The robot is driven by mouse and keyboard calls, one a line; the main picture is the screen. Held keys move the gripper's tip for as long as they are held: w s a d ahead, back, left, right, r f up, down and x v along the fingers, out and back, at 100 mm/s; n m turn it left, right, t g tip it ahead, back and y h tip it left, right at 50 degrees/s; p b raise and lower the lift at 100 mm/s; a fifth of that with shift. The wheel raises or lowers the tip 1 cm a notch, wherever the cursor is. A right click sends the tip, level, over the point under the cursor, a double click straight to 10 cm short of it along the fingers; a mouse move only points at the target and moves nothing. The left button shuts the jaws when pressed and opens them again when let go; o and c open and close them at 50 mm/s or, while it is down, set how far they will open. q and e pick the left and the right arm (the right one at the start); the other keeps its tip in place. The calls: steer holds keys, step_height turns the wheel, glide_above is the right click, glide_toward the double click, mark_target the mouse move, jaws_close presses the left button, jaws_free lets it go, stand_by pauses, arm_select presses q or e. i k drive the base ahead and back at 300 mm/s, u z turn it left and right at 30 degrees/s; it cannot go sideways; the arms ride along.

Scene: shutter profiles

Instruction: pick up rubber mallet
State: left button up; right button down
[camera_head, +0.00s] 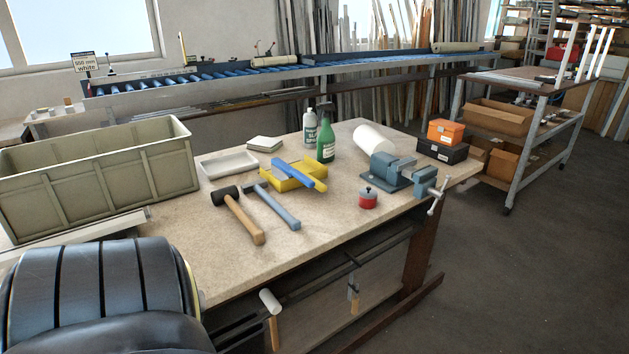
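The rubber mallet (240,217) lies on the tan workbench (205,262). It has a black head at its far left end and a wooden handle slanting toward the near right. A claw hammer (275,208) with a blue-grey handle lies close beside it on the right, roughly parallel.
Around the mallet are a white tray (228,163), a yellow and blue tool (297,177), a red tin (367,198) and a vise (392,171). A large grey-green crate (95,180) stands left. A white-headed mallet (271,303) hangs below the bench's front edge.

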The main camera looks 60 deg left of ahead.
mark_target(228, 195)
steer(key=u, duration=0.35)
steer(key=i, duration=1.45)
steer(key=u, duration=1.8)
steer(key=i, duration=0.5)
steer(key=u, duration=0.35)
